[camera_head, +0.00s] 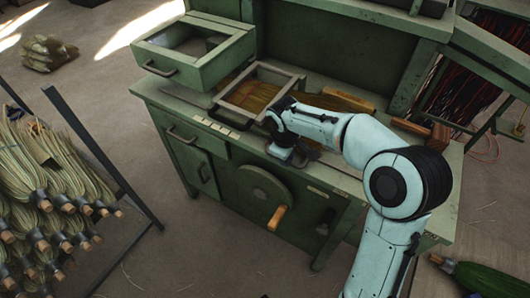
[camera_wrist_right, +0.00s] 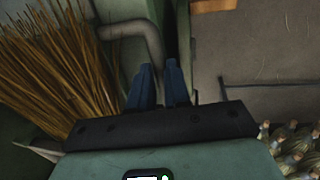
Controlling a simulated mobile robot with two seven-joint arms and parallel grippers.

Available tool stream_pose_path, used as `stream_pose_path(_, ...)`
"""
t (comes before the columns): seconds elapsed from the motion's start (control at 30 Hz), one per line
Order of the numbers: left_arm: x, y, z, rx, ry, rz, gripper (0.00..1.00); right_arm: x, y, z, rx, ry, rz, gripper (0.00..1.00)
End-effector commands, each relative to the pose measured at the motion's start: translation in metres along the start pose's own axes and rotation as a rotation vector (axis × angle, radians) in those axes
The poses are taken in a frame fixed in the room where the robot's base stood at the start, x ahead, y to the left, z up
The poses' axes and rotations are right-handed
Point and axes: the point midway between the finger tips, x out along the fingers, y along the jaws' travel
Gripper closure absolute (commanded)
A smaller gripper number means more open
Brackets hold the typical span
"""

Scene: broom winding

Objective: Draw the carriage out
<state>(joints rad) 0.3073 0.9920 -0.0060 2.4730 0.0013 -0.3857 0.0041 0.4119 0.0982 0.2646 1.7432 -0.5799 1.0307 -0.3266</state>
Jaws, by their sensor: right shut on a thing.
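The carriage, a green open frame (camera_head: 238,113), lies on the green bench (camera_head: 332,178) with straw inside it. My right gripper (camera_head: 272,122) is at the frame's front right corner, its fingertips mostly hidden by my wrist in the head view. In the right wrist view, the two dark fingers of my right gripper (camera_wrist_right: 160,88) are close together at the lower end of a grey bent handle (camera_wrist_right: 134,28). The gripper is shut on this handle; the exact contact is dark. Straw bristles (camera_wrist_right: 50,75) spread to the left. My left gripper is not in view.
A raised green box with a handle (camera_head: 225,56) stands at the bench's back left. A wheel (camera_head: 257,187) with a wooden crank handle (camera_head: 277,218) is on the bench front. A rack of brooms (camera_head: 50,190) stands left; the floor between is clear.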

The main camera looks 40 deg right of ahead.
Motion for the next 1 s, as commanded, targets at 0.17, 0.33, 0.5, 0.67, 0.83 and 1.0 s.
stream_pose_path(0.17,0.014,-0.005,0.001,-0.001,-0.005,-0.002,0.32,0.002,0.0,0.055,0.008,-0.007,0.0,1.0)
stream_pose_path(0.33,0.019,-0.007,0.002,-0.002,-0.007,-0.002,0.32,0.001,0.001,0.098,0.006,-0.007,-0.001,1.0)
stream_pose_path(0.5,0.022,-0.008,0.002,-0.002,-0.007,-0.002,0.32,0.001,0.001,0.133,0.004,-0.005,-0.002,1.0)
stream_pose_path(0.67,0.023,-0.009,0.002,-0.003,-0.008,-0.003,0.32,0.001,0.001,0.157,0.004,-0.005,-0.004,1.0)
stream_pose_path(0.83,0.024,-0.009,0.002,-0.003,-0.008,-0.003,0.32,0.001,0.001,0.171,0.001,-0.004,-0.004,1.0)
stream_pose_path(1.0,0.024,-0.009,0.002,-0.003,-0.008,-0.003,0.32,0.001,0.002,0.177,0.0,-0.005,-0.004,1.0)
